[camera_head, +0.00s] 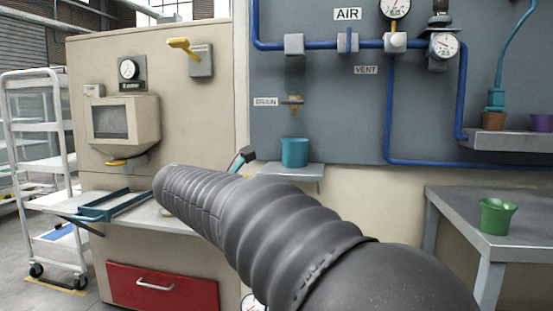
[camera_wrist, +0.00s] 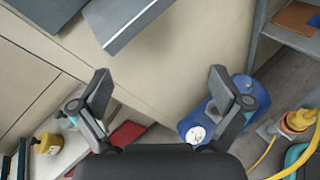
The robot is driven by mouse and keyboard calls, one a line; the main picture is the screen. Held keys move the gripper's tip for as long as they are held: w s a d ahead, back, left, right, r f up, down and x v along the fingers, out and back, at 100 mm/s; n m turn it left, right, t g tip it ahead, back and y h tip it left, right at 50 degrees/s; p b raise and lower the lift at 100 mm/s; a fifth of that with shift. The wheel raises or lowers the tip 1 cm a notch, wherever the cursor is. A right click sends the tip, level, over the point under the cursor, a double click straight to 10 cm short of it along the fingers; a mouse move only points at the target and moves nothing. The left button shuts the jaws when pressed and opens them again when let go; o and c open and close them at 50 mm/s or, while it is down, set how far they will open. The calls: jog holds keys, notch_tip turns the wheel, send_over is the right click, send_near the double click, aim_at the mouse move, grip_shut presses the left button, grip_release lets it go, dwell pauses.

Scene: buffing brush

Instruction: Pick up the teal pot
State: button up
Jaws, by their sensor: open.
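The teal pot (camera_head: 295,152) stands upright on a small grey shelf (camera_head: 308,169) below the DRAIN label in the head view. I do not see the pot in the wrist view. My gripper (camera_wrist: 164,88) is open and empty in the wrist view, its two fingers spread wide. In the head view my dark ribbed arm hides most of the gripper; only a dark fingertip and a teal part show behind the arm, left of the pot and apart from it in the picture.
A green pot (camera_head: 497,216) stands on the grey table (camera_head: 458,203) at right. A purple pot (camera_head: 541,123) sits on the upper right shelf (camera_head: 512,142). A teal tray (camera_head: 113,205) lies at left. Blue pipes run along the wall panel. A blue container (camera_wrist: 228,112) shows beyond my right finger.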

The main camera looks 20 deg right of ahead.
aim_at(295, 147)
notch_tip(295, 147, up, 9)
jog(key=w+n+h, duration=0.2)
jog(key=n+h, duration=0.2)
jog(key=shift+n, duration=0.3)
jog(key=x, duration=1.3)
jog(key=shift+w+d+r, duration=0.15)
jog(key=shift+d, duration=0.25)
jog(key=c, duration=1.1)
